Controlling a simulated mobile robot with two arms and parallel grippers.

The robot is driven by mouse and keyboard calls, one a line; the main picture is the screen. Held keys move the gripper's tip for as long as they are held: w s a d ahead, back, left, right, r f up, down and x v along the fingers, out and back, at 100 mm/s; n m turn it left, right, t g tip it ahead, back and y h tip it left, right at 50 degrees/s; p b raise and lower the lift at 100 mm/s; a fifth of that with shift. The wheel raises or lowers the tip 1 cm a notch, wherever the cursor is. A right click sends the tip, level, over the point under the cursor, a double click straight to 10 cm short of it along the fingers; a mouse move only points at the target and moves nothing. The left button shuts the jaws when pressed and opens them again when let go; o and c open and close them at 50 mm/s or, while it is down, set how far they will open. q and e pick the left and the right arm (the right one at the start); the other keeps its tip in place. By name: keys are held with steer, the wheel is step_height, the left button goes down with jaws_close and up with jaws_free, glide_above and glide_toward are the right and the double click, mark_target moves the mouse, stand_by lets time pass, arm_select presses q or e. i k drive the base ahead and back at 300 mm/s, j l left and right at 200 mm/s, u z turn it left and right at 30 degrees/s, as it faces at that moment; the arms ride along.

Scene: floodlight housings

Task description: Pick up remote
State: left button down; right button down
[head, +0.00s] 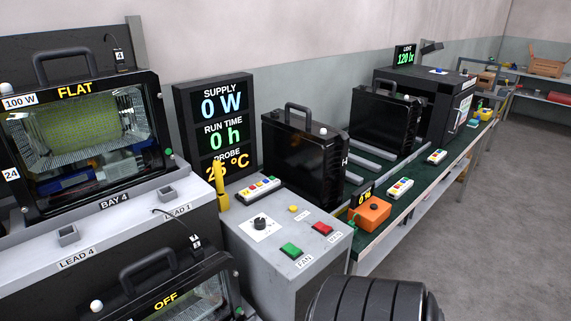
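Three white remote-like handsets with coloured buttons are in the head view. One handset (258,189) lies on the grey control box (268,268), in front of the display panel. A second handset (400,188) lies on the green bench top (420,172), near its front edge. A third handset (437,156) lies farther along the same bench. I cannot tell which one the task means. Neither of my grippers shows in this view, and none of the handsets is held.
A yellow upright tool (220,184) stands left of the nearest handset. The control box also has a black knob (260,222), a green button (291,250) and a red button (322,228). Black floodlight housings (303,160) stand behind. Open floor (500,220) lies right of the bench.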

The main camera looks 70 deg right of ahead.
mark_target(247, 194)
steer(key=z, duration=1.95)
